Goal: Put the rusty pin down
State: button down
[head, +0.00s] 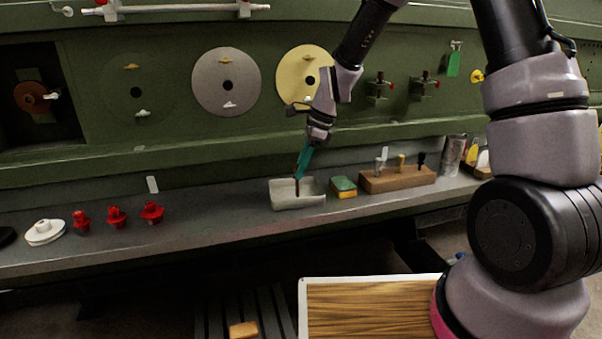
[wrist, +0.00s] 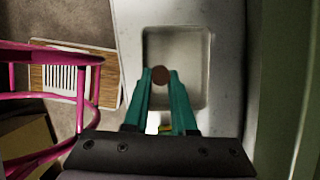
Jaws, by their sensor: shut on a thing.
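My gripper (head: 303,164) has teal fingers and points down over the white tray on the shelf. It is shut on the rusty pin (head: 297,186), a thin dark brown rod that hangs below the fingertips. In the wrist view the pin (wrist: 160,76) shows as a round brown end between the two teal fingers. The white tray (head: 290,203) is shallow and looks empty apart from the pin over it. In the wrist view the tray (wrist: 198,38) lies beyond and below the fingertips. I cannot tell whether the pin's lower end touches the tray floor.
A green and yellow sponge (head: 344,186) and a wooden block with several pegs (head: 398,180) stand right of the tray. Several red knobs (head: 116,216) and a white disc part (head: 44,232) are on the left. The shelf between knobs and tray is clear. The green panel rises behind.

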jog(key=shift+f, duration=0.75)
jog(key=shift+f, duration=0.15)
jog(key=c, duration=0.7)
grip_release()
jog(key=shift+c, duration=0.2)
jog(key=s+d+r+n+t, duration=0.1)
jog(key=s+d+r+n, duration=0.1)
jog(key=d+r, duration=0.45)
jog(key=s+d+r+n+t+h, duration=0.1)
jog(key=s+d+r+n, duration=0.15)
jog(key=r, duration=0.65)
jog(key=s+d+r+n+t, duration=0.1)
jog(key=d+r, duration=0.4)
jog(key=r, duration=0.3)
jog(key=s+d+r+n+t+h, duration=0.1)
jog(key=s+d+r+n+t, duration=0.3)
jog(key=s+d+n, duration=0.3)
jog(key=s+d+r, duration=0.1)
jog(key=s+d, duration=0.2)
jog(key=s, duration=0.2)
jog(key=shift+s+r+t, duration=0.15)
jog(key=shift+s+t, duration=0.1)
jog(key=shift+t, duration=0.05)
